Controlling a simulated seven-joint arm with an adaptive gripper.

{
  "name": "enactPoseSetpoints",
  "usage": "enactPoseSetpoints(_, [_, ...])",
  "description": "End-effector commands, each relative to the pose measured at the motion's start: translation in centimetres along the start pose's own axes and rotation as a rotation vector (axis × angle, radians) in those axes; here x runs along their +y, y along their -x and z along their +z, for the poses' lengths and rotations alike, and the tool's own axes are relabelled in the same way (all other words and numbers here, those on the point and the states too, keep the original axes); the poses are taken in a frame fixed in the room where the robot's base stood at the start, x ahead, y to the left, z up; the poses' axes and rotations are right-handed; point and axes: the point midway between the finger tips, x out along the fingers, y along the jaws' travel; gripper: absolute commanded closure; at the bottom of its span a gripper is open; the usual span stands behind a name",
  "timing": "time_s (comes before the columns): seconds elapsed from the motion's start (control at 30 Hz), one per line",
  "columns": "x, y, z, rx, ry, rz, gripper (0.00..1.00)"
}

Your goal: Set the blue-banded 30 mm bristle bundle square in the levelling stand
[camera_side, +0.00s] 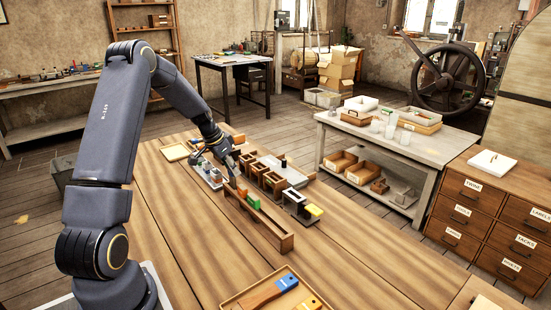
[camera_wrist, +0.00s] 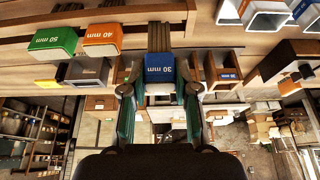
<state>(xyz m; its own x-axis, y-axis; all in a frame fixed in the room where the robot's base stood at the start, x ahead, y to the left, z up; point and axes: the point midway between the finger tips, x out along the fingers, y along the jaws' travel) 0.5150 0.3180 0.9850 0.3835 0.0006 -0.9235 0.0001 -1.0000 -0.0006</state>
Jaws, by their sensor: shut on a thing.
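My gripper (camera_wrist: 160,92) is shut on the blue-banded 30 mm bundle (camera_wrist: 160,68); the dark bristles extend up the wrist view from its blue band. In the side view my gripper (camera_side: 232,174) is low over the far end of a long wooden trough (camera_side: 270,230), and the held bundle is too small to make out. A green 50 mm block (camera_wrist: 52,40) and an orange 40 mm block (camera_wrist: 103,38) are left of the bundle in the wrist view. I cannot tell for certain which fixture is the levelling stand.
Open wooden boxes (camera_side: 262,172) stand in a row right of my gripper. A tray (camera_side: 235,305) with brushes lies near the front.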

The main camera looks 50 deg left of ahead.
Motion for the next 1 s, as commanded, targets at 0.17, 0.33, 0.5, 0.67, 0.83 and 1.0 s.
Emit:
enactPoseSetpoints(0.17, [0.0, 3.3, -1.4, 0.001, -0.001, -0.002, 0.98])
enactPoseSetpoints(0.33, [-0.1, 4.8, -2.1, 0.003, 0.052, -0.006, 0.98])
enactPoseSetpoints(0.5, [-0.8, 5.0, -2.9, 0.009, 0.162, -0.034, 0.98])
enactPoseSetpoints(0.67, [1.1, 3.8, -5.6, 0.012, 0.206, -0.047, 0.98])
enactPoseSetpoints(0.83, [5.0, 2.1, -9.2, 0.013, 0.191, -0.046, 0.98])
enactPoseSetpoints(1.0, [10.8, 0.3, -12.5, 0.009, 0.107, -0.032, 0.98])
